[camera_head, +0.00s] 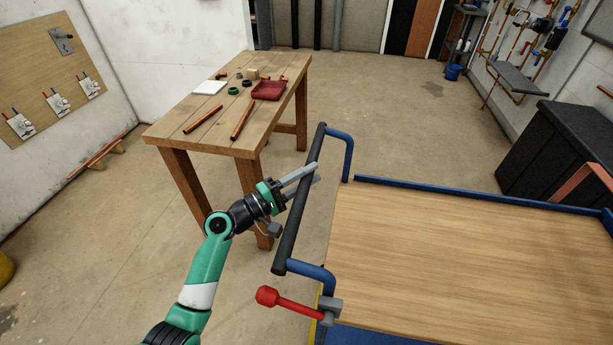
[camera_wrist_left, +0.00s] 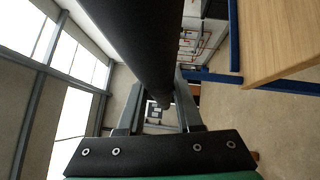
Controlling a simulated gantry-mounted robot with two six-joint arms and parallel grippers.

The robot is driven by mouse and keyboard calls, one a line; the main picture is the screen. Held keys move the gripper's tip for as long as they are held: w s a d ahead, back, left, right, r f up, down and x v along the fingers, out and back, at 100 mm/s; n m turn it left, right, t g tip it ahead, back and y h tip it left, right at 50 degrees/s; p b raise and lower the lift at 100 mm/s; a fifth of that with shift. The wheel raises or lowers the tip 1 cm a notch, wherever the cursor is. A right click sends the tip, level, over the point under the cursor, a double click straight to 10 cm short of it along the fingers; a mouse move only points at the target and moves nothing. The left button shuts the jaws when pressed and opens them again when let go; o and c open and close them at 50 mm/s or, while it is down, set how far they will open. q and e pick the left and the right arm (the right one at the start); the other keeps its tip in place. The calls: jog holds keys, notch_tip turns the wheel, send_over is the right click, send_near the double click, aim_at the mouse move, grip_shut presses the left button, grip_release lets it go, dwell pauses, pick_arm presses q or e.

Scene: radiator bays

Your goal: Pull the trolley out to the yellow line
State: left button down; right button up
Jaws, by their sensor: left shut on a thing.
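The trolley has a wooden deck (camera_head: 450,250) with blue edges and a black handle bar (camera_head: 290,232) on blue brackets at its left end. My left gripper (camera_head: 314,174) is shut on the handle bar, its grey fingers on either side of it. In the left wrist view the black bar (camera_wrist_left: 150,45) runs between the fingers (camera_wrist_left: 160,118). A red-knobbed lever (camera_head: 290,302) sticks out from the trolley's near left corner. A thin yellow strip (camera_head: 318,318) shows beside that corner; I cannot tell whether it is the floor line. My right gripper is out of view.
A wooden workbench (camera_head: 225,105) with copper pipes, a red tray (camera_head: 269,90) and small parts stands left of the trolley, close to my gripper. A black cabinet (camera_head: 560,150) stands at the right. Bare floor (camera_head: 110,235) lies left of the trolley.

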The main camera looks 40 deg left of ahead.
pick_arm(q)
jog(key=shift+a, duration=0.1)
jog(key=c, duration=0.9)
grip_release()
jog(key=o, duration=0.3)
jog(key=shift+s+a, duration=0.15)
jog(key=p+v, duration=0.6)
jog(key=v, duration=0.5)
jog(key=shift+s, duration=0.25)
